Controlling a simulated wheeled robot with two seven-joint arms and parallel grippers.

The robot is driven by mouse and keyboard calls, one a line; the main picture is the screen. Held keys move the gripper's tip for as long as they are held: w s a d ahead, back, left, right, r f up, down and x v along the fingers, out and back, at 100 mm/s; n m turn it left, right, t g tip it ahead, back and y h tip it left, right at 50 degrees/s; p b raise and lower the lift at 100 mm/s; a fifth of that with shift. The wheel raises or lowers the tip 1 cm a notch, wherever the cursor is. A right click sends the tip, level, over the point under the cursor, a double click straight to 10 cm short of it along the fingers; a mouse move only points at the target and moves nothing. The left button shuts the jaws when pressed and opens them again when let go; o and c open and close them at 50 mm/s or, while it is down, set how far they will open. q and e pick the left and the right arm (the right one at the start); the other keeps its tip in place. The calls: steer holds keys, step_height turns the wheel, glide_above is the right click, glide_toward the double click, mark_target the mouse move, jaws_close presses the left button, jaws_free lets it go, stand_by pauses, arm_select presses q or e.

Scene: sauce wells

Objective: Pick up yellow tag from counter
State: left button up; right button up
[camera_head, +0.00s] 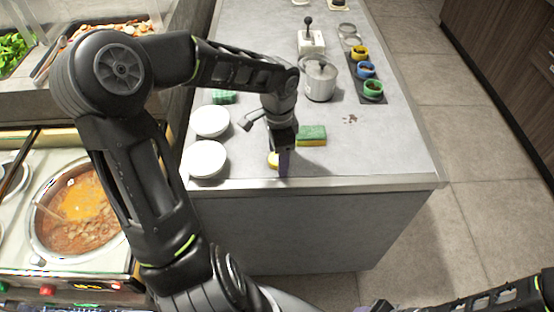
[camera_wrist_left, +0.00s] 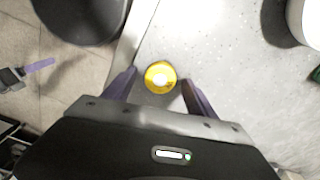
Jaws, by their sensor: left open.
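The yellow tag (camera_head: 272,160) is a small round yellow piece with a pale centre, lying on the grey counter near its front edge. In the left wrist view the tag (camera_wrist_left: 160,77) sits between the two purple fingers. My left gripper (camera_head: 283,165) is open and points down at the tag, partly covering it in the head view. The fingers (camera_wrist_left: 155,88) show a gap on each side of the tag. At the left of the wrist view is a purple finger that looks like part of my right gripper (camera_wrist_left: 38,66); its opening is unclear.
Two white bowls (camera_head: 207,159) stand left of the gripper. A green and yellow sponge (camera_head: 312,135) lies close on its right. A lidded metal pot (camera_head: 320,80) and a dark tray (camera_head: 370,88) with coloured cups stand farther back. The front right of the counter (camera_head: 385,150) is clear.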

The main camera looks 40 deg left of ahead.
arm_select(q)
steer(key=c, duration=1.4)
steer(key=shift+r, duration=0.1)
steer(key=shift+c, duration=0.2)
step_height(320, 180, up, 10)
stand_by(0.4)
